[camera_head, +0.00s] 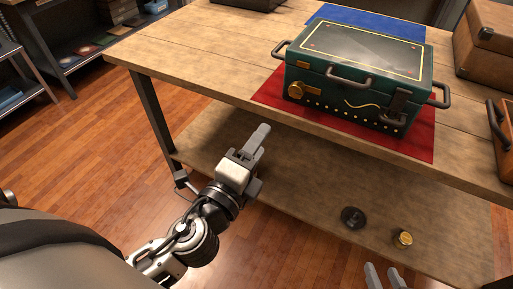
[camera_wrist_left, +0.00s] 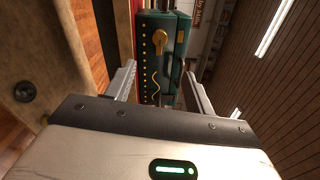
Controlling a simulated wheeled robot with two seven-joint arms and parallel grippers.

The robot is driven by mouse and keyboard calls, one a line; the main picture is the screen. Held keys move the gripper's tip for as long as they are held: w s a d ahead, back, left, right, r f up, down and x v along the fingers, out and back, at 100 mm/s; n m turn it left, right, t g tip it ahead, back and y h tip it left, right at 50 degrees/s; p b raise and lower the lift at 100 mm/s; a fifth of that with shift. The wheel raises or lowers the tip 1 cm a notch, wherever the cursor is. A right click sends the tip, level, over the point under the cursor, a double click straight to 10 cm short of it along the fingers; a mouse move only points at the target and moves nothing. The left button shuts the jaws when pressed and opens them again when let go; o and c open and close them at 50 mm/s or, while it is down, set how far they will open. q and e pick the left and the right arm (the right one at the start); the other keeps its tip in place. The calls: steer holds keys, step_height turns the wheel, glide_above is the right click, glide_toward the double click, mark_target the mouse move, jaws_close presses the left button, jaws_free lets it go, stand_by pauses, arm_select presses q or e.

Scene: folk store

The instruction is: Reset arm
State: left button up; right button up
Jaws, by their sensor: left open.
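My left gripper (camera_head: 254,146) is in front of the table's front edge, above the lower shelf level in the head view. It is open and empty, and its two fingers also show apart in the left wrist view (camera_wrist_left: 160,82). My right gripper (camera_head: 384,276) shows only as two fingertips at the bottom edge, slightly apart. A dark green case (camera_head: 355,62) with gold trim and dark handles sits closed on a red mat (camera_head: 268,92) on the table. The case also shows in the left wrist view (camera_wrist_left: 165,35), beyond the fingers and apart from them.
The wooden table (camera_head: 190,48) has a lower shelf (camera_head: 290,180) holding a dark round object (camera_head: 352,217) and a small gold object (camera_head: 402,238). A blue mat (camera_head: 375,22) lies behind the case. Brown cases (camera_head: 483,55) stand at right. Open floor (camera_head: 90,150) lies at left.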

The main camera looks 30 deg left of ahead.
steer(key=shift+w, duration=0.1)
stand_by(0.7)
arm_select(q)
steer(key=s+d+f+n+g+h+p, duration=0.1)
steer(key=s+f+n+g+p, duration=0.1)
steer(key=f+n, duration=0.4)
steer(key=s+d+f+n+g+h+p, duration=0.1)
steer(key=s+f+n+g, duration=0.4)
steer(key=n, duration=0.7)
steer(key=shift+d+f+g+h+p, duration=0.35)
steer(key=shift+f+h+p, duration=0.15)
steer(key=shift+f+p, duration=0.25)
arm_select(e)
steer(key=shift+d+r+g, duration=0.2)
steer(key=shift+r+g, duration=0.1)
steer(key=shift+r, duration=0.45)
